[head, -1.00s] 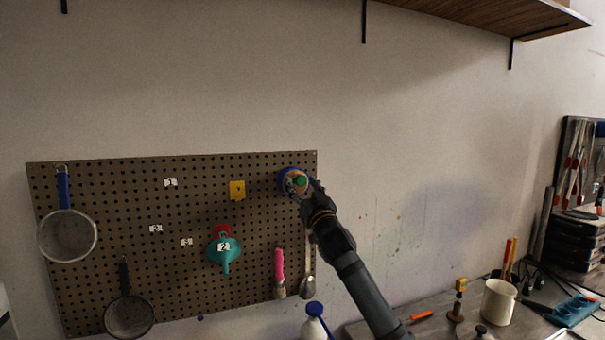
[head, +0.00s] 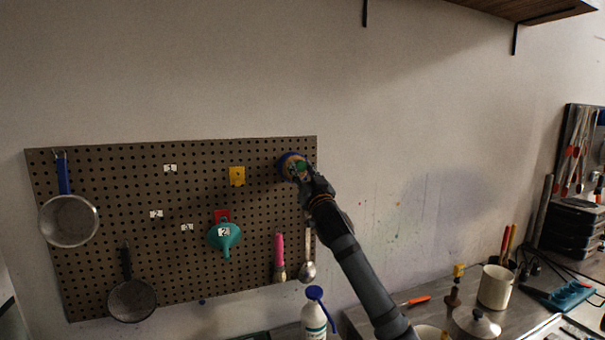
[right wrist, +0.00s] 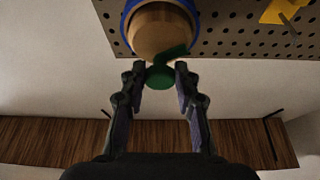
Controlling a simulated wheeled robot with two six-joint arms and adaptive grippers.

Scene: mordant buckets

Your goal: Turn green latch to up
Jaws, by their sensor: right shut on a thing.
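The green latch (right wrist: 160,76) sits on a round wooden disc (right wrist: 160,30) with a blue rim, at the edge of the pegboard. In the right wrist view one end of the latch is between my right gripper's fingers (right wrist: 160,84), and an arm of it slants up to the right across the disc. In the head view the green latch (head: 300,167) shows small at the pegboard's upper right corner, partly covered by my right gripper (head: 303,172). The right gripper is shut on the latch. My left gripper is not in view.
The pegboard (head: 120,200) holds two strainers, a teal funnel (head: 224,238), a yellow piece (head: 237,176), a pink-handled brush (head: 280,255) and a spoon. A white bottle (head: 314,318), a cup (head: 495,287) and tools stand below. The wall right of the board is bare.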

